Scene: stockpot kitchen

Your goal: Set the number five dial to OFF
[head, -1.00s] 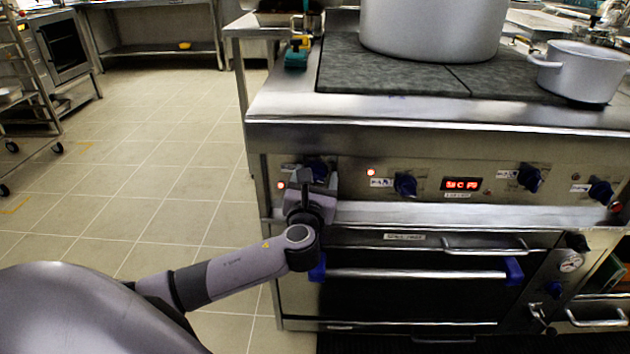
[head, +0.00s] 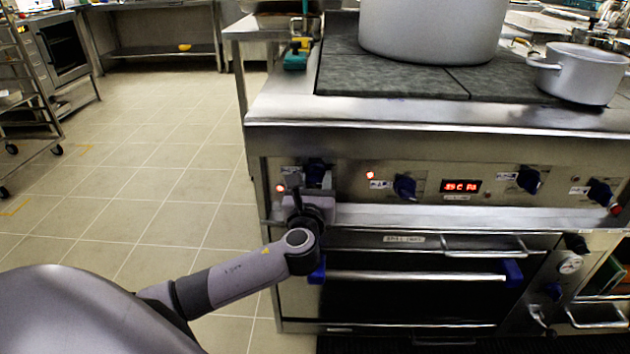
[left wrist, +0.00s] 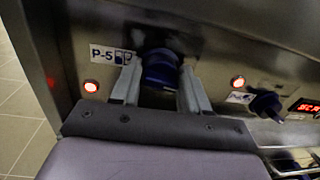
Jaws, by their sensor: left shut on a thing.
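The number five dial is a blue knob (left wrist: 160,68) beside a "P-5" label (left wrist: 108,54) on the steel front panel; in the head view the dial (head: 316,170) is at the panel's left end, partly hidden by my gripper. My left gripper (left wrist: 161,76) has one finger on each side of the dial and is shut on it; in the head view the gripper (head: 311,181) reaches up to it from below. A red light (left wrist: 91,87) glows left of the dial. The dial's pointer mark cannot be made out. My right gripper is not in view.
More blue dials (head: 405,186) and a red display (head: 461,186) line the panel to the right. An oven door handle (head: 420,275) is below. A large pot (head: 430,30) and a smaller pot (head: 582,75) stand on the stove top.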

